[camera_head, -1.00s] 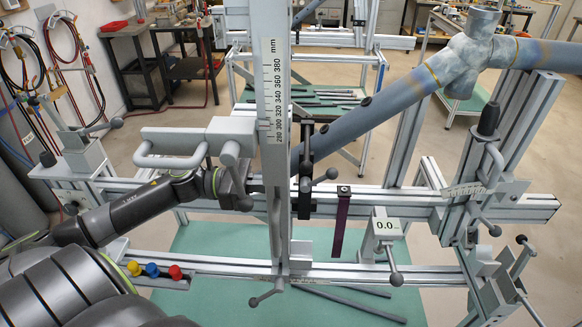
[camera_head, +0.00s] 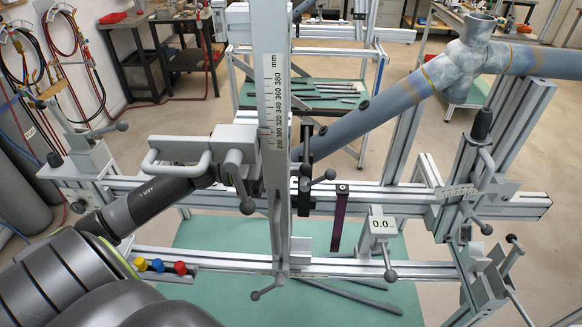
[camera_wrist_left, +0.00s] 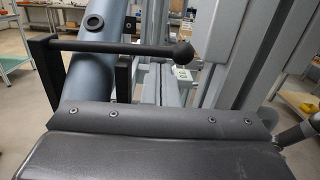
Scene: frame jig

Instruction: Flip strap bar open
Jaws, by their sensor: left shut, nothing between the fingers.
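The strap bar (camera_wrist_left: 120,48) is a black rod with a ball knob (camera_wrist_left: 182,53) at its right end. In the left wrist view it lies across the blue-grey tube (camera_wrist_left: 92,65), between black uprights. In the head view a black clamp (camera_head: 304,175) with a ball-ended handle stands by the tube (camera_head: 370,125), right of the scale column. My left gripper (camera_head: 208,178) is behind the grey handle block, its fingers mostly hidden. It is shut and holds nothing. The dark body of my wrist fills the bottom of the wrist view, with the bar beyond it. My right gripper is not seen.
The upright scale column (camera_head: 274,130) and the grey block with a loop handle (camera_head: 180,155) stand close to my left arm. A horizontal rail (camera_head: 400,200) runs behind. A grey block marked 0.0 (camera_head: 382,225) and a dark hanging strip (camera_head: 339,218) are to the right.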

